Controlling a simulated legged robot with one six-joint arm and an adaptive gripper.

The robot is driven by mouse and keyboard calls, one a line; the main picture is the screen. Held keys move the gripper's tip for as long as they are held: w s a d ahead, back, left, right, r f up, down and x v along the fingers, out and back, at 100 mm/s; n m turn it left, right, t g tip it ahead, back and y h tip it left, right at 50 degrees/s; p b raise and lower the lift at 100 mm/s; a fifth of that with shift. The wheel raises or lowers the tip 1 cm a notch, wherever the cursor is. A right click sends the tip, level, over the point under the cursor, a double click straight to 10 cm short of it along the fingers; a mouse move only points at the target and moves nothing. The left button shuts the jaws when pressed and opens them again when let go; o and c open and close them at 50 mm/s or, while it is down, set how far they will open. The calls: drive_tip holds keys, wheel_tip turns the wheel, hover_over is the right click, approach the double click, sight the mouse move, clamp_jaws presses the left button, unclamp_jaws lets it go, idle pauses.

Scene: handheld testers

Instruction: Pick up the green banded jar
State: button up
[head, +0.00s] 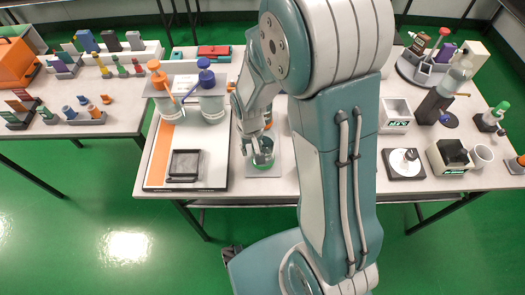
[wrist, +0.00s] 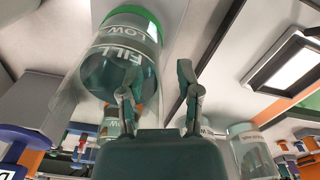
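The green banded jar (head: 264,160) is a clear jar on a pale square on the table, just below my gripper (head: 254,138) in the head view. The arm partly hides it there. In the wrist view the jar (wrist: 118,52) fills the upper left, with its green band and "FILL" and "LOW" lettering. My gripper (wrist: 158,90) shows two spread fingers in that view. The left finger overlaps the jar's image, and the gap between the fingers shows part of the jar and pale surface. Contact cannot be told.
A jar with an orange pump (head: 168,100) and one with a blue pump (head: 210,100) stand close on the left. A black-framed tray (head: 184,166) lies on the orange-edged board (head: 160,150). A white box (head: 396,115) and other items stand right of my arm.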

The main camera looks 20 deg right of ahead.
clamp_jaws()
drive_tip(key=shift+r, duration=0.15)
